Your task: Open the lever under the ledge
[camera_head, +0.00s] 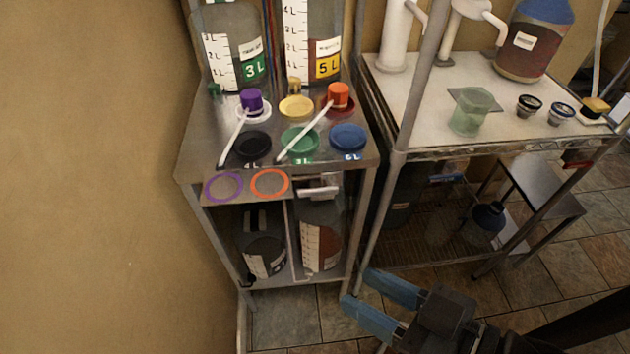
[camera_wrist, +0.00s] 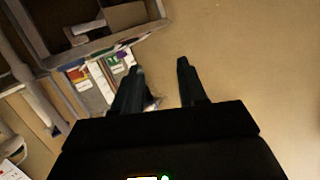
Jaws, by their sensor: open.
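The steel ledge (camera_head: 190,165) is the top of a narrow stand against the beige wall in the head view. Under it, a dark bucket (camera_head: 262,235) with a white scale stands at left. A second bucket (camera_head: 318,240) with reddish-brown contents stands at right. A small black part (camera_head: 248,282) sits low at the left bucket's front; I cannot tell whether it is the lever. My gripper (camera_head: 358,289) is open and empty, with blue fingers, below and right of the stand. In the wrist view its dark fingers (camera_wrist: 160,67) are apart with nothing between them.
On the ledge are several coloured lids, a purple cap (camera_head: 251,102) and an orange cap (camera_head: 338,95) with white sticks. A metal post (camera_head: 393,175) stands right of the stand. A table (camera_head: 395,108) carries a green cup (camera_head: 472,112). Tiled floor (camera_head: 290,318) is clear before the stand.

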